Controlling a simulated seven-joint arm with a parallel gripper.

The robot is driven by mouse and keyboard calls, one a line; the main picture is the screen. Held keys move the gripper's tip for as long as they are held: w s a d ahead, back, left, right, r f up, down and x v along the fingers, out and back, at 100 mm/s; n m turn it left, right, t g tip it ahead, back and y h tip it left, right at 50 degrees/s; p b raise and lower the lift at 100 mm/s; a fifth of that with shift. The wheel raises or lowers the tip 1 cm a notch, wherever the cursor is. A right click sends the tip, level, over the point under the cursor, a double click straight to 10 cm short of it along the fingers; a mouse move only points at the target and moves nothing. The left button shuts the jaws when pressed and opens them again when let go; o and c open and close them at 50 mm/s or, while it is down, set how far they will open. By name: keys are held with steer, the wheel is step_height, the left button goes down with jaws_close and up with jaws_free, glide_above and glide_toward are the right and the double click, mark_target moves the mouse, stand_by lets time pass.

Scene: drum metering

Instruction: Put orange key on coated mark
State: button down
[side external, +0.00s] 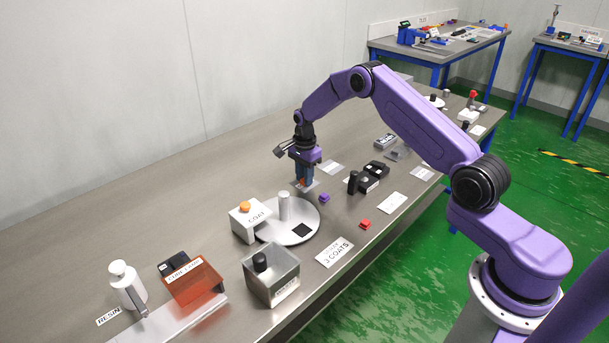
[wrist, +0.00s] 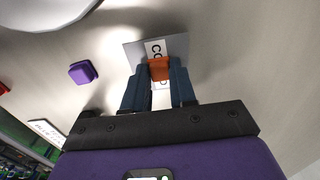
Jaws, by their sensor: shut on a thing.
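My gripper (side external: 303,178) points down over the table and is shut on the orange key, with one blue finger on each side. In the wrist view the orange key (wrist: 159,68) sits between the fingertips (wrist: 159,80). It lies over a grey plate (wrist: 178,46) with a white label. The label's visible letters begin "CO"; the rest is hidden by the key and fingers. The plate also shows under my gripper in the side view (side external: 311,187). I cannot tell whether the key touches the plate.
A purple block (side external: 323,198) lies close to the plate, and a red block (side external: 365,224) farther off.

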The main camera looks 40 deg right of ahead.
steer(key=c, duration=0.9)
jaws_free()
steer(key=shift+f, duration=0.1)
step_height(320, 180, up, 12)
steer(key=shift+a+r, duration=0.1)
steer(key=shift+r, duration=0.15)
steer(key=s+a+r+n, duration=0.5)
steer(key=s+a+n, duration=0.2)
steer(key=s+a, duration=0.2)
steer(key=s+a+r+n, duration=0.4)
steer(key=s+a+n, duration=0.4)
steer(key=s+a, duration=0.1)
steer(key=shift+s+d+r+n, duration=0.1)
steer(key=shift+s+d+n, duration=0.45)
steer(key=shift+s+n, duration=3.05)
steer(key=shift+s+d+r+n, duration=0.1)
steer(key=shift+s+d+n, duration=1)
steer(key=shift+s, duration=4.35)
steer(key=shift+s+d+n, duration=0.1)
steer(key=shift+s+n, duration=3)
steer(key=shift+s, duration=1.45)
